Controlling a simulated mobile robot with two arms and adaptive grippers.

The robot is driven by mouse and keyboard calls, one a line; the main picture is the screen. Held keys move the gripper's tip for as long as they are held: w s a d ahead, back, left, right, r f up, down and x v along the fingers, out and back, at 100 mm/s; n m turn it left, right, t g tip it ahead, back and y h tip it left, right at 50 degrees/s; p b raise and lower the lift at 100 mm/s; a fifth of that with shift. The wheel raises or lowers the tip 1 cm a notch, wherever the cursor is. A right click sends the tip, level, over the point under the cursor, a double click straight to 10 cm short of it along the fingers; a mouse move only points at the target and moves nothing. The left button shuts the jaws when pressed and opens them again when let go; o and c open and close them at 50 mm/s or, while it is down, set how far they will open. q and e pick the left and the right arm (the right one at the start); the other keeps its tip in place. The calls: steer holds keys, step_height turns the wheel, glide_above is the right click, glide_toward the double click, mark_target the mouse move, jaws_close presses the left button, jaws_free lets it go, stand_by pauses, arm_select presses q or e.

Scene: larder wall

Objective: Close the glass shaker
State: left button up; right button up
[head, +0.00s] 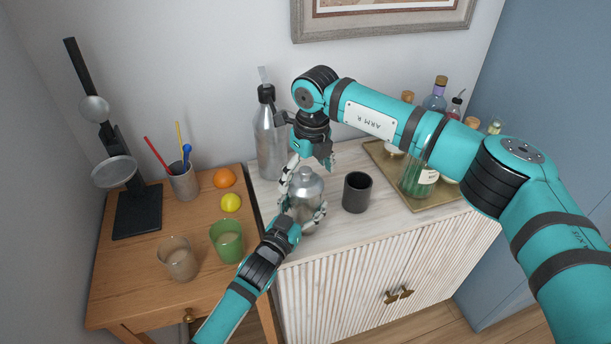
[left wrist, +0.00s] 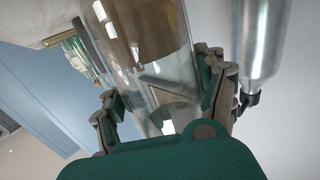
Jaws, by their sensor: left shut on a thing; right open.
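The glass shaker (head: 306,205) stands near the front left of the white cabinet top, with a silver domed top (head: 307,181) and small knob on it. I cannot tell whether that top is fully seated. My left gripper (head: 303,217) is shut around the shaker's body. In the left wrist view the clear glass body (left wrist: 145,60) sits between both fingers. My right gripper (head: 308,174) is open just above and behind the shaker, its fingers pointing down. Whether a finger touches the domed top cannot be told.
A tall steel bottle (head: 270,140) stands close behind the shaker. A dark cup (head: 357,192) is to its right, and a brass tray (head: 430,205) with several bottles is beyond. The wooden table (head: 130,285) at left holds glasses, fruit and a tool cup.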

step_height(320, 180, up, 11)
steer(key=s+d, duration=0.1)
steer(key=shift+f, duration=0.1)
arm_select(q)
steer(key=o, duration=1.8)
steer(key=shift+c, duration=0.2)
steer(key=v, duration=1.2)
